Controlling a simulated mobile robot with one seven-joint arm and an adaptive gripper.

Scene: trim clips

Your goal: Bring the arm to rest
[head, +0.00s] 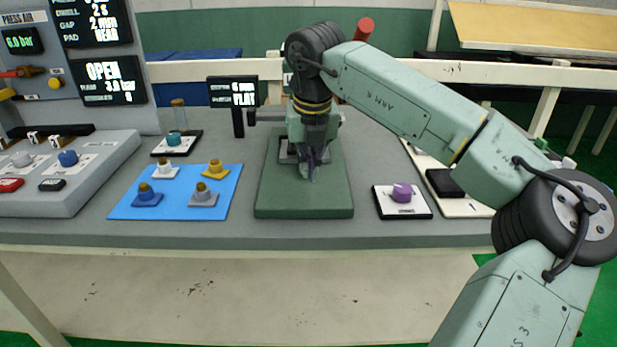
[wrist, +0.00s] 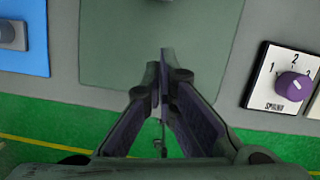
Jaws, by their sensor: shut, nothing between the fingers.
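My gripper (head: 308,172) points straight down over the dark green base plate (head: 303,202) of the press in the middle of the bench. Its fingers are closed together with nothing between them. In the wrist view the gripper (wrist: 163,62) shows with its fingertips meeting above the same green plate (wrist: 110,45). My arm reaches in from the right, bent at the elbow. The gap between fingertips and plate is hard to judge. The part of the press behind my gripper is mostly hidden.
A blue mat (head: 173,208) with several trim clips lies to the left. A purple knob (head: 402,193) on a white plate is to the right, also in the wrist view (wrist: 293,86). A small display (head: 233,92) stands behind. A control panel (head: 60,165) fills the far left.

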